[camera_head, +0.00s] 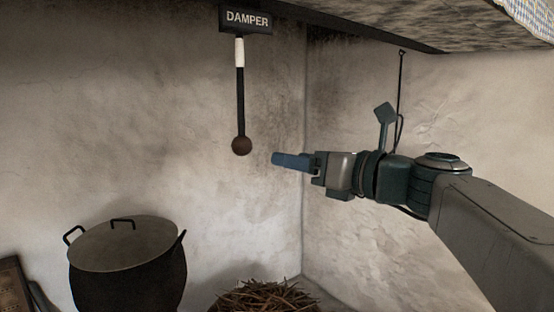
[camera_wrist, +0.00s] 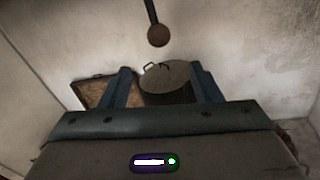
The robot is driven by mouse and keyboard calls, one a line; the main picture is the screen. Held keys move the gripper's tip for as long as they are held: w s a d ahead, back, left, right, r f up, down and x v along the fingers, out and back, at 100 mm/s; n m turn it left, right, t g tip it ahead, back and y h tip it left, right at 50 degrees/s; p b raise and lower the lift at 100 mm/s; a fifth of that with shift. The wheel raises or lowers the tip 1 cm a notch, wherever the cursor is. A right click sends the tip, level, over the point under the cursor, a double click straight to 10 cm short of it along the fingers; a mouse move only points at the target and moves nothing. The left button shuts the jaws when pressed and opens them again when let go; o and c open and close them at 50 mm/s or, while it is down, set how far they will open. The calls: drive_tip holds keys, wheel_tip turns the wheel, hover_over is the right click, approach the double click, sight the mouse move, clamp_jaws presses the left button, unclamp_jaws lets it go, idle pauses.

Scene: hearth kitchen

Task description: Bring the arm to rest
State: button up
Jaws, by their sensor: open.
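My gripper (camera_head: 274,158) is at the end of my outstretched arm, in front of the wall and to the right of the damper handle in the head view. In the wrist view its two blue fingers (camera_wrist: 163,84) stand apart with nothing between them that they hold. The damper handle (camera_head: 241,100) hangs straight down under a sign reading DAMPER (camera_head: 246,19). It ends in a brown round knob (camera_head: 242,146), apart from my fingers in the head view. The knob (camera_wrist: 159,36) also shows beyond my fingertips in the wrist view.
A dark lidded pot (camera_head: 127,280) stands at the lower left. A heap of twigs (camera_head: 264,298) lies at the bottom middle. A dark overhanging beam (camera_head: 360,27) runs above my arm. A thin dark rod (camera_head: 401,90) hangs behind my arm. The wall between is bare.

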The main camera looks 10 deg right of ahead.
drive_tip(key=s+a+f+n+g+h+p, duration=0.1)
drive_tip(key=s+f+n+g+h, duration=0.25)
drive_tip(key=f+n, duration=0.55)
drive_tip(key=s+f+n+g+h+p, duration=0.1)
drive_tip(key=s+f+n+g+h, duration=0.4)
drive_tip(key=f, duration=0.7)
drive_tip(key=s+d+f+n+g+h+p, duration=0.1)
drive_tip(key=s+d+f+n+h, duration=0.3)
drive_tip(key=f+n, duration=0.7)
drive_tip(key=s+d+n, duration=0.2)
drive_tip(key=d+n, duration=0.1)
drive_tip(key=n, duration=0.1)
drive_tip(key=shift+s+f, duration=0.15)
drive_tip(key=shift+s, duration=0.1)
drive_tip(key=shift+g, duration=0.25)
drive_tip(key=shift+c, duration=0.4)
